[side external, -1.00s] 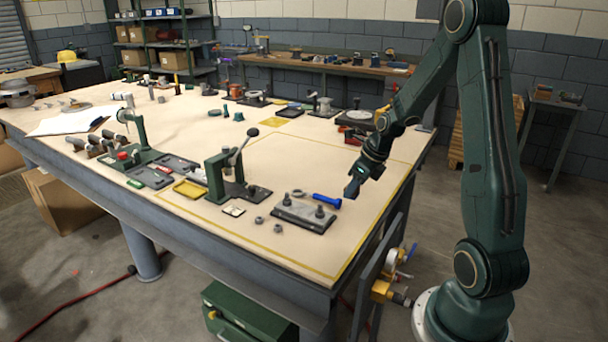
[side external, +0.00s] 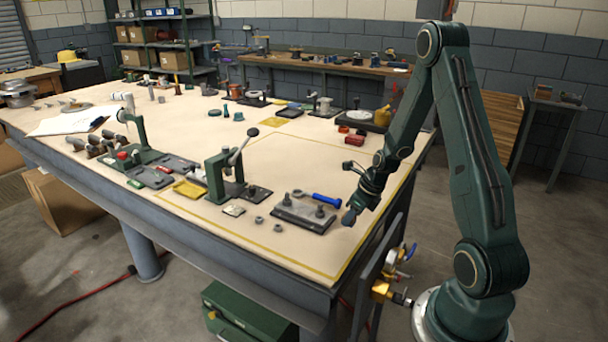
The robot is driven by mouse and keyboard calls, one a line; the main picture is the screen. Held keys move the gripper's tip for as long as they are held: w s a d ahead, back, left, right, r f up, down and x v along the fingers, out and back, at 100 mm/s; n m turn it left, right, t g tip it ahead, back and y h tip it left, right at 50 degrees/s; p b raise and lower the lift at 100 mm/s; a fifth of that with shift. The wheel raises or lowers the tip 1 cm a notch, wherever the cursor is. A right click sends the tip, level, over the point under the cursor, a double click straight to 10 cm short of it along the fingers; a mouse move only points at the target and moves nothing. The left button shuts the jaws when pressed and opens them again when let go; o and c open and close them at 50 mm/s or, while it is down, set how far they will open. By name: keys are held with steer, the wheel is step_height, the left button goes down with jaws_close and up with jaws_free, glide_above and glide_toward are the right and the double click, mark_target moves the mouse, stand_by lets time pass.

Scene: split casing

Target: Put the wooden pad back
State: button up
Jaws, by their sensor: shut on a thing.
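My gripper (side external: 350,214) is low over the right part of the table, just right of the dark plate with two studs. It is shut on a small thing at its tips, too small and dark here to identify. I cannot pick out the wooden pad with certainty in this view. The plate (side external: 303,217) lies flat on the table, with a blue cylindrical tool (side external: 327,199) behind its right end.
A green lever press (side external: 225,178) stands left of the plate, with loose nuts (side external: 259,221) between. A yellow tray (side external: 190,189) lies farther left. Red and black parts (side external: 355,140) sit behind my gripper. The table's front right (side external: 310,252) is clear.

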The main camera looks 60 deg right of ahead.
mark_target(351, 224)
steer(key=shift+f, duration=1.7)
steer(key=shift+f, duration=0.15)
steer(key=o, duration=1)
steer(key=shift+v, duration=6.15)
